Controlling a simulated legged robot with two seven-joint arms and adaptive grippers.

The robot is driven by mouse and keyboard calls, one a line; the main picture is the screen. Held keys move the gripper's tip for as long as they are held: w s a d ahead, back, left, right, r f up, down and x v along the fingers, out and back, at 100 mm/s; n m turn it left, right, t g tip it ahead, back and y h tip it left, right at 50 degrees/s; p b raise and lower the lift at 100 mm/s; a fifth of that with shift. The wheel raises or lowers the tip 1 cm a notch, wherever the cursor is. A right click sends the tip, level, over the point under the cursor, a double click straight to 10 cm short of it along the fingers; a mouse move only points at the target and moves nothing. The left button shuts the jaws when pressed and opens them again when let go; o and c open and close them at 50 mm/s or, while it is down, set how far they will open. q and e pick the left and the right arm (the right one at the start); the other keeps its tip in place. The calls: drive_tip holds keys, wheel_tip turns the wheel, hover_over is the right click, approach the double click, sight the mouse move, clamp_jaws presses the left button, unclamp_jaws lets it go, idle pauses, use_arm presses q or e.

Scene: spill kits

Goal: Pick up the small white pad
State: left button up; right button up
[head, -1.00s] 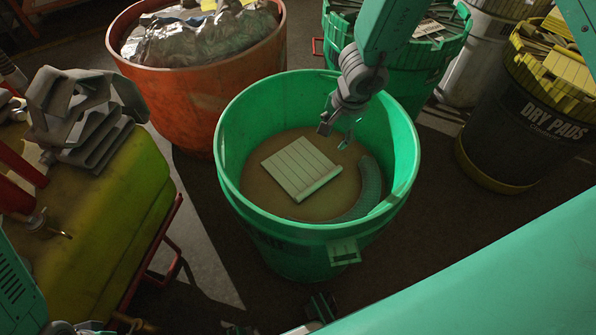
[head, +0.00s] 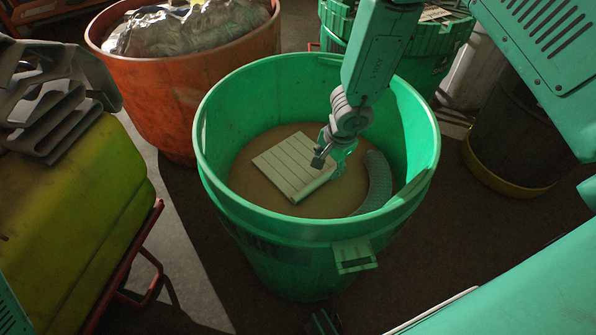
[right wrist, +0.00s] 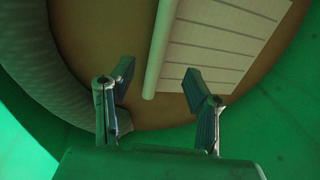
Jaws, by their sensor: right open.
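The small white pad (head: 291,160) lies on the brown bottom of the green bucket (head: 262,268). It is ribbed, with a raised, rolled-looking edge on its near right side. In the right wrist view the pad (right wrist: 218,45) fills the upper right. My right gripper (head: 327,160) is down inside the bucket, by the pad's right corner. In the right wrist view its fingers (right wrist: 158,76) are apart and empty, one on each side of the line of the raised edge. I cannot tell whether they touch the pad.
A curved grey mesh sock (head: 377,183) lies along the bucket's right wall. The bucket's walls surround my right gripper. An orange bin (head: 195,95) with a silvery bag stands behind left. A yellow-green case (head: 70,215) bears grey folded parts at left. A dark drum (head: 510,130) stands at right.

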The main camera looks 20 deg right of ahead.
sight(323, 178)
drive_tip(key=f, duration=0.1)
drive_tip(key=d+f, duration=0.1)
drive_tip(key=shift+w+f, duration=0.2)
drive_tip(key=shift+f, duration=0.2)
drive_tip(key=f, duration=0.1)
drive_tip(key=a+f+b, duration=0.1)
drive_tip(key=f, duration=0.1)
drive_tip(key=w+f+b, duration=0.1)
drive_tip(key=shift+a+f, duration=0.2)
drive_tip(key=shift+a, duration=0.2)
drive_tip(key=shift+d, duration=0.4)
drive_tip(key=shift+c, duration=0.8)
drive_tip(key=shift+s, duration=0.1)
drive_tip(key=c, duration=0.7)
use_arm(q)
drive_tip(key=shift+d+f, duration=0.2)
drive_tip(key=shift+f, duration=0.4)
drive_tip(key=shift+d+f, duration=0.2)
drive_tip(key=shift+f, duration=0.4)
use_arm(e)
drive_tip(key=shift+f, duration=0.1)
drive_tip(key=shift+c, duration=0.7)
